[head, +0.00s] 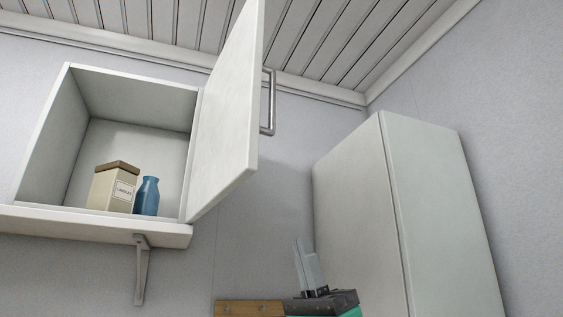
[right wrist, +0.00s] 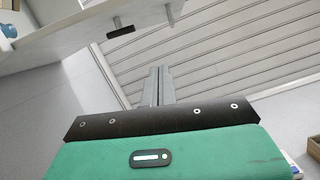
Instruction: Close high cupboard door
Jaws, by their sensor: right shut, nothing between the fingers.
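The high cupboard (head: 135,90) is open at upper left in the head view. Its white door (head: 228,110) is hinged at the cupboard's right side and swung far out toward me. A grey bar handle (head: 269,102) is on the door's right-hand face. My right gripper (head: 306,254) is below and right of the door, apart from it, fingers pointing up, shut and empty. In the right wrist view its closed fingers (right wrist: 160,82) rise over the dark plate, touching nothing. My left gripper is not in view.
A beige canister (head: 112,190) and a blue bottle (head: 147,197) stand inside the cupboard. A shelf with a bracket (head: 141,268) is under it. A tall white cabinet (head: 430,215) stands right of my gripper. A wooden board (head: 250,308) shows at the bottom.

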